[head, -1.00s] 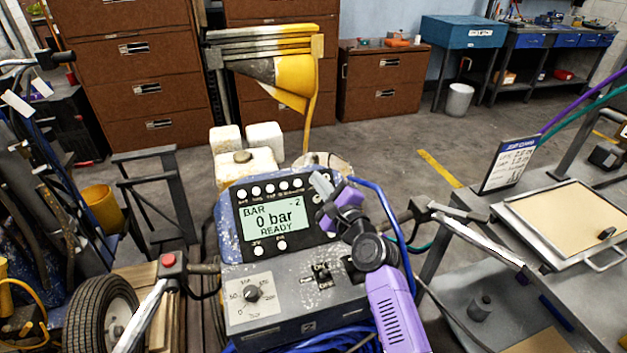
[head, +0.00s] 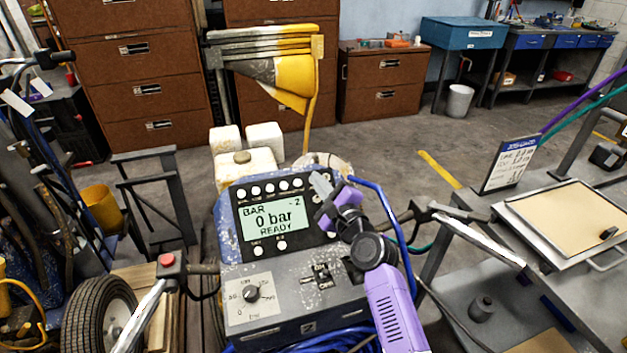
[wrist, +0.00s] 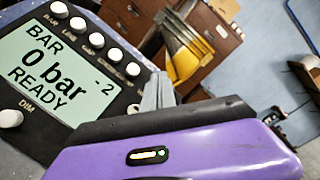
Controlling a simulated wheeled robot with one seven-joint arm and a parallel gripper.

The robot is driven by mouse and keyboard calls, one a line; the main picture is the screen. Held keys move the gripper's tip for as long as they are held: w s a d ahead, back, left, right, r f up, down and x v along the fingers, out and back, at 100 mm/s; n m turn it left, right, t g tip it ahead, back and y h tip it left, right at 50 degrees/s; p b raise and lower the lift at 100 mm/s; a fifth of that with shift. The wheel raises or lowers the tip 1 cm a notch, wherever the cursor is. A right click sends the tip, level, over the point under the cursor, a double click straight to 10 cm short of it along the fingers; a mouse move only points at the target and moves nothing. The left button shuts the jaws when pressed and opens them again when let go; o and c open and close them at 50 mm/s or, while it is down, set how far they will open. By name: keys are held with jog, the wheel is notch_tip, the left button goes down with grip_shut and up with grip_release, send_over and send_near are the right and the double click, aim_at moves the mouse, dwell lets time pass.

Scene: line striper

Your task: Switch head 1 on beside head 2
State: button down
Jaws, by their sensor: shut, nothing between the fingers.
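The striper's control panel (head: 226,207) has a pale green display (head: 272,218) reading "BAR", "0 bar", "READY", with "-2" at its upper right. The display also shows in the wrist view (wrist: 58,72). A row of round white buttons (head: 270,190) runs above the display; several show in the wrist view (wrist: 96,40). My gripper (head: 319,182) is shut and empty, at the right end of this row. In the wrist view its grey fingers (wrist: 158,92) point toward the panel's right edge. It hides part of the panel's right side; I cannot tell whether it touches anything.
Below the panel, a grey box carries a pressure dial (head: 251,293) and an ON/OFF toggle (head: 321,275). A red button (head: 168,260) sits on the left handle. A blue hose (head: 385,205) curves just right of my gripper. A cart with a tray (head: 540,215) stands at right.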

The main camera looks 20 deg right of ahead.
jog(key=shift+w+f+b, duration=0.3)
jog(key=shift+f+b, duration=0.05)
jog(key=shift+b, duration=0.05)
dwell(0.4)
jog(key=shift+s+r, duration=0.1)
jog(key=shift+r, duration=0.05)
jog(key=shift+s+r+p, duration=0.5)
jog(key=shift+s+p, duration=0.05)
jog(key=shift+p, duration=0.4)
jog(key=s+r+p, duration=0.3)
jog(key=p, duration=0.2)
jog(key=shift+s+r, duration=0.25)
dwell(1.6)
